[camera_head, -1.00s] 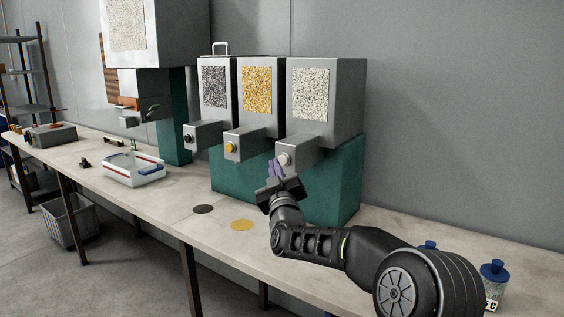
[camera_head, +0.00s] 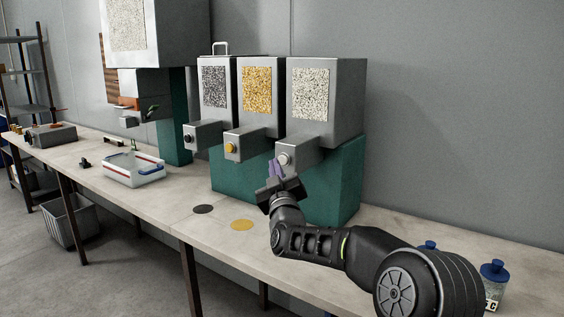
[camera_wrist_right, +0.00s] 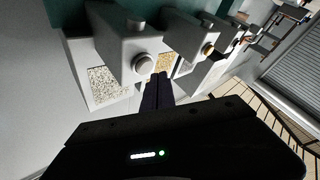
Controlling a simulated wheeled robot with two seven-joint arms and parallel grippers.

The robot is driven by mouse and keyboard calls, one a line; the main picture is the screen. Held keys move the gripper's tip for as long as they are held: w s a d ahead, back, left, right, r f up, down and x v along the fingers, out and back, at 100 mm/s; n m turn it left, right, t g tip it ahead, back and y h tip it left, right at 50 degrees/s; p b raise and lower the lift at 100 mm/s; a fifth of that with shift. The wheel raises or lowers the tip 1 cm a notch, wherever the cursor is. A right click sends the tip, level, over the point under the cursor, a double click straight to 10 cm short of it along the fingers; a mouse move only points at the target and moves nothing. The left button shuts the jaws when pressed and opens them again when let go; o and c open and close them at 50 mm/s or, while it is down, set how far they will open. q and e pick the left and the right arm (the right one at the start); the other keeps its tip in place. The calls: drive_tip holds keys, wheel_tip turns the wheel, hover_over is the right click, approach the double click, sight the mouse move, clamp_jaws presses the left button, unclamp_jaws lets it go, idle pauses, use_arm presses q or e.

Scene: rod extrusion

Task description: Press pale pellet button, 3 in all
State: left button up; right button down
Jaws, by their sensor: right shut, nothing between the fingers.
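The pale pellet button (camera_head: 284,159) is a light round knob on the front of the spout box under the dispenser (camera_head: 327,110) with pale pellets in its window. It also shows in the right wrist view (camera_wrist_right: 144,65). My right gripper (camera_head: 274,168) is shut and empty. Its purple fingertips are just below and left of the button in the head view. In the right wrist view the fingertips (camera_wrist_right: 158,82) lie close beside the button; I cannot tell whether they touch it. My left gripper is not in view.
A yellow button (camera_head: 231,148) and a dark button (camera_head: 188,139) sit on the neighbouring dispensers. Dark (camera_head: 203,209) and yellow (camera_head: 242,225) discs lie on the table. A white tray (camera_head: 134,180) stands left. Blue-capped bottles (camera_head: 494,272) stand at the right.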

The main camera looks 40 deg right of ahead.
drive_tip(key=shift+d, duration=0.15)
drive_tip(key=shift+w+d+b, duration=0.15)
drive_tip(key=shift+d+b, duration=0.1)
drive_tip(key=shift+b, duration=0.05)
drive_tip(key=shift+w+d, duration=0.1)
drive_tip(key=shift+d, duration=0.4)
idle(0.7)
idle(0.4)
drive_tip(key=shift+s+a+b, duration=0.25)
drive_tip(key=shift+a+b, duration=0.35)
drive_tip(key=shift+a, duration=0.25)
drive_tip(key=shift+a, duration=0.15)
